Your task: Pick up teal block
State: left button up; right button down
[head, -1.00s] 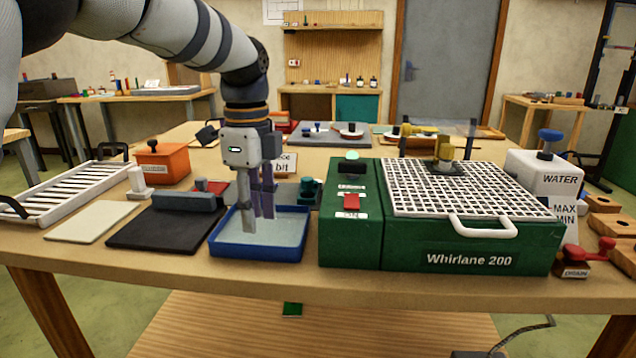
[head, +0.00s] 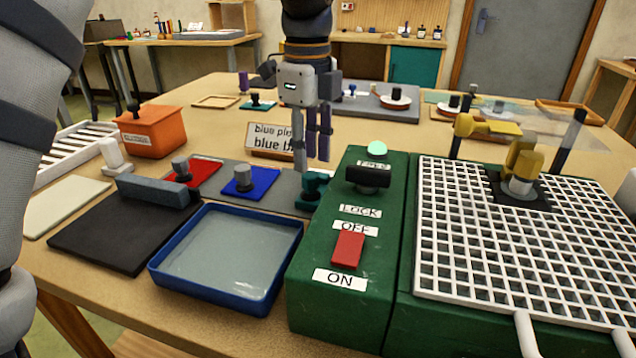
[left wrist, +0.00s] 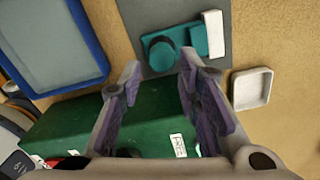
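The teal block (head: 310,197) has a round knob and sits on a grey mat (head: 213,192), close to the left side of the green machine (head: 340,290). In the left wrist view the teal block (left wrist: 201,40) lies ahead of the fingers, with its round knob in line with the gap between them. My left gripper (head: 311,166) points down just above the block in the head view, and its fingers partly overlap it there. The fingers (left wrist: 158,70) are apart with nothing between them. My right gripper is not in view.
A blue-rimmed water tray (head: 287,268) is in front of the mat. Blue (head: 251,182) and red (head: 196,172) blocks stand left of the teal one. A sign (head: 271,138) stands behind. The green machine with a white grid (head: 500,270) rises close on the right.

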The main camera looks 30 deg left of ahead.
aim_at(310, 174)
pick_arm(q)
notch_tip(310, 174, down, 6)
jog(key=shift+w+r, duration=0.1)
jog(key=shift+r, duration=0.15)
grip_shut()
jog(key=shift+r, duration=0.1)
notch_tip(310, 174, up, 10)
jog(key=shift+c, duration=1.8)
grip_release()
grip_shut()
